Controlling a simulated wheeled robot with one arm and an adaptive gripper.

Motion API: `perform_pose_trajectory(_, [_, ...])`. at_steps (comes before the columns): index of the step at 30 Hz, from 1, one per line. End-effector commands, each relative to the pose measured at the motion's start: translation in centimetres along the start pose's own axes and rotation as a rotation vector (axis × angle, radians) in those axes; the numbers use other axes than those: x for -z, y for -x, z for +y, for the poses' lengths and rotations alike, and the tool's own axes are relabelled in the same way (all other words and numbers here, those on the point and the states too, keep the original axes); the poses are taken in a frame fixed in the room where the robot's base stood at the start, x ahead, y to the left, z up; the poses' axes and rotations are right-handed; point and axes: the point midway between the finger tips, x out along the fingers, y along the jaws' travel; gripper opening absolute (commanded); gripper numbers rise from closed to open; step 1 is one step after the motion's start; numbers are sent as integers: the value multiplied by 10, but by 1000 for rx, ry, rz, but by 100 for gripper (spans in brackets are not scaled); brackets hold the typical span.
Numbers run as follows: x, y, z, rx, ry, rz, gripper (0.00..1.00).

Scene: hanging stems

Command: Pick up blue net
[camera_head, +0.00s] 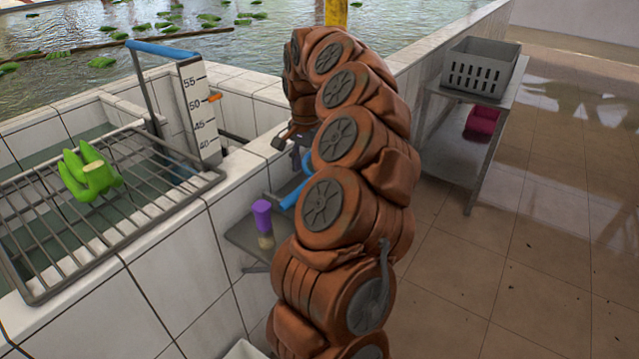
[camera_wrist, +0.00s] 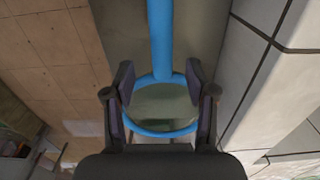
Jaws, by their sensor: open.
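The blue net shows in the wrist view as a straight blue handle (camera_wrist: 160,38) running down into a round blue hoop with a greyish mesh or see-through middle. In the head view a short part of the blue net (camera_head: 294,194) shows beside my arm, on or above a grey shelf at the tiled wall. My gripper (camera_wrist: 160,78) is open, its two fingers on either side of the place where handle meets hoop. I cannot tell the height gap, and no finger clearly touches the net. In the head view my gripper (camera_head: 297,135) is partly hidden by my arm.
A purple-topped item (camera_head: 262,216) stands on the grey shelf (camera_head: 246,236), left of the net. The white tiled wall (camera_head: 190,265) rises close by. A grey crate (camera_head: 482,66) sits on a side table.

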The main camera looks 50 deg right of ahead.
Motion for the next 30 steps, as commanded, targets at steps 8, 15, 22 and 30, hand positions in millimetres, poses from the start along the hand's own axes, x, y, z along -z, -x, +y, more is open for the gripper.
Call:
perform_pose_trajectory(8, [-1,-24,0,-2,5,-4,56])
perform_pose_trajectory(15, [3,-55,-2,0,4,-3,56])
perform_pose_trajectory(22, [3,-71,-3,2,5,-3,56])
perform_pose_trajectory(30, [3,-71,-3,3,5,-2,48])
